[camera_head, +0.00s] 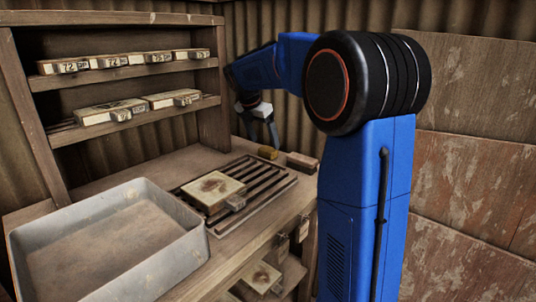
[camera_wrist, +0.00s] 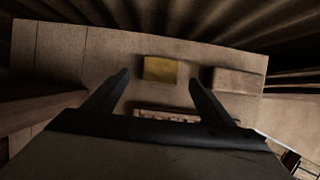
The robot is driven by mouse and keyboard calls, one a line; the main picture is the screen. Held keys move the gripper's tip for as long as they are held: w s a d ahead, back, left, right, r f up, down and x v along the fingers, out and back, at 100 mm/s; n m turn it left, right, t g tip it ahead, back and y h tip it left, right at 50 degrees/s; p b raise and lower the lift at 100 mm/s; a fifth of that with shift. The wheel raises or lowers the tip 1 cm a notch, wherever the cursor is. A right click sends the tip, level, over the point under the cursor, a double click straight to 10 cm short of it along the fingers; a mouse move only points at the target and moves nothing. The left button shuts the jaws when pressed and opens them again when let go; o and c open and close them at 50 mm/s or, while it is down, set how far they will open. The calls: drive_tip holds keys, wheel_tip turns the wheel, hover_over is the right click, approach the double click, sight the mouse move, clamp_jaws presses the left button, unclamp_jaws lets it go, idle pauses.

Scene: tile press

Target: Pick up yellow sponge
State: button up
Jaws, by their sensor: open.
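The yellow sponge (camera_head: 267,152) is a small block lying on the far right part of the wooden bench. In the wrist view the sponge (camera_wrist: 160,69) lies between and just beyond the two dark fingertips, with space on both sides. My gripper (camera_head: 262,128) is above the bench near the sponge, pointing down, with its fingers apart. In the wrist view my gripper (camera_wrist: 160,76) is open and holds nothing. I cannot tell its exact height above the sponge.
A brownish block (camera_head: 302,162) lies right of the sponge; it also shows in the wrist view (camera_wrist: 238,80). A slatted rack (camera_head: 263,185) carries a tile mould (camera_head: 213,190). A grey tray (camera_head: 187,243) stands in front left. Shelves (camera_head: 130,72) with labelled moulds rise behind.

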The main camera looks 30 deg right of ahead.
sight(268, 148)
drive_tip(key=x, duration=0.4)
drive_tip(key=shift+d+f, duration=0.1)
drive_tip(key=shift+d, duration=0.1)
drive_tip(key=shift+c, duration=0.7)
drive_tip(key=c, duration=1)
drive_tip(key=shift+w, duration=0.1)
wheel_tip(268, 148, up, 18)
